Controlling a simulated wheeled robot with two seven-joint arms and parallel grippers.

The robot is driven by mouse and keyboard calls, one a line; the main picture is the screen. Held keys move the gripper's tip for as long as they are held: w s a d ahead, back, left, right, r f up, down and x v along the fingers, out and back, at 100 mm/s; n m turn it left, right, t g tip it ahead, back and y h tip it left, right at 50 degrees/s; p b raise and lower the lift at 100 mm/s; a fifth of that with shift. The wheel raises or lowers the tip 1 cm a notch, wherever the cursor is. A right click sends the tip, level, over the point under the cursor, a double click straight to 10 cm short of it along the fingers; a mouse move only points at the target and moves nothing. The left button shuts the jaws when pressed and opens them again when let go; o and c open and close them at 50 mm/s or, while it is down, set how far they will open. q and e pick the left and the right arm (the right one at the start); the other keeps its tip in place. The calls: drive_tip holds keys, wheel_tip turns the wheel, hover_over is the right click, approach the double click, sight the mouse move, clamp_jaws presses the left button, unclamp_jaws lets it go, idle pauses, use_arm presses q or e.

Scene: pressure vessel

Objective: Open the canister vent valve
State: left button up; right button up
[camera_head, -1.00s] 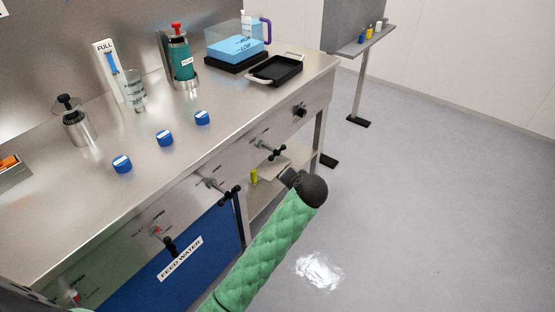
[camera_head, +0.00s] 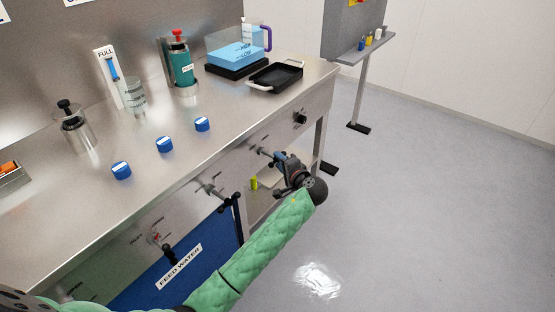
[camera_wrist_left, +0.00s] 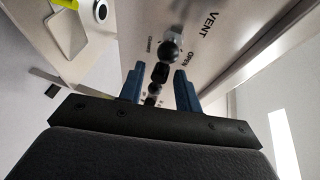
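The vent valve shows in the left wrist view as a dark handle with round black knobs (camera_wrist_left: 170,50), on a metal panel marked VENT, OPEN and CLOSED. My left gripper (camera_wrist_left: 160,82) has its two blue fingers apart, one on each side of the handle, with small gaps visible. In the head view my left gripper (camera_head: 279,162) is at the bench's front panel, and it largely hides the vent valve (camera_head: 264,151). I cannot tell whether the handle is fully between the fingers in depth. My right gripper is not in view.
The metal bench (camera_head: 225,150) carries several blue caps, a green canister (camera_head: 181,66), a silver canister (camera_head: 75,127) and a black tray (camera_head: 276,77). Other valve handles (camera_head: 230,203) stick out of the front panel left of my gripper. Floor at the right is clear.

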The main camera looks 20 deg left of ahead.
use_arm(q)
drive_tip(key=shift+x, duration=1)
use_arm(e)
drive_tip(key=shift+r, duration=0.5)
